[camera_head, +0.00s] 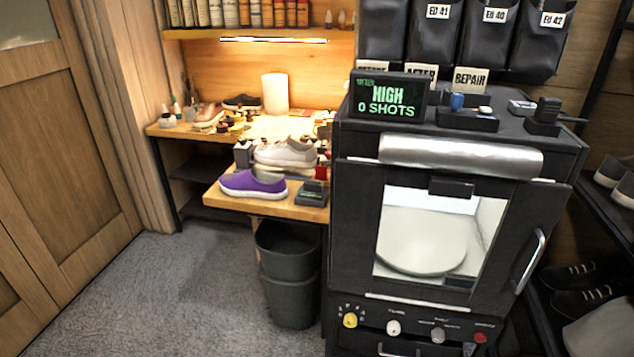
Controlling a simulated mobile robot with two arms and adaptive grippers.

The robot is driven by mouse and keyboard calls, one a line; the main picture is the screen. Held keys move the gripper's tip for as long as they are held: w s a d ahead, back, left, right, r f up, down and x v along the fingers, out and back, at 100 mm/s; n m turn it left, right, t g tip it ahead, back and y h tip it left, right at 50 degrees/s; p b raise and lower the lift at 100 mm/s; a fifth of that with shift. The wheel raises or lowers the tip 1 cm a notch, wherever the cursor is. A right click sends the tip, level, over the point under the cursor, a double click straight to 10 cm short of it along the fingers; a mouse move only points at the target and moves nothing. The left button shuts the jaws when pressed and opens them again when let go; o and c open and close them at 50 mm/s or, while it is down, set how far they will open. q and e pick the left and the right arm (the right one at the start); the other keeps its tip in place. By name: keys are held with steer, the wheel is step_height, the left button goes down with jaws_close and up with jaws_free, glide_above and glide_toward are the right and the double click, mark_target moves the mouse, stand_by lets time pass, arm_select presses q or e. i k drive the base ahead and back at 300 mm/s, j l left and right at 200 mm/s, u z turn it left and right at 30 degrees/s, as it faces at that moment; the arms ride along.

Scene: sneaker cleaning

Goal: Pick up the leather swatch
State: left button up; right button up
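I cannot make out a leather swatch for certain. Many small items lie on the lit wooden workbench (172,131) at the back, too small to tell apart. Neither of my grippers is in view.
A large black cabinet machine (560,160) with a window and side handle (530,262) fills the right. A dark bin (290,285) stands under the lower shelf. A wooden door (60,150) is at the left. Grey carpet (180,290) is clear at front left.

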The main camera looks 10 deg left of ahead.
mark_target(321, 172)
steer(key=z, duration=0.25)
steer(key=i+j+z, duration=0.15)
steer(key=j+z, duration=0.3)
steer(key=i+j+z, duration=0.1)
steer(key=j+z, duration=0.15)
steer(key=z, duration=0.2)
steer(key=j+z, duration=0.9)
steer(key=k+l, duration=0.05)
steer(key=l, duration=0.05)
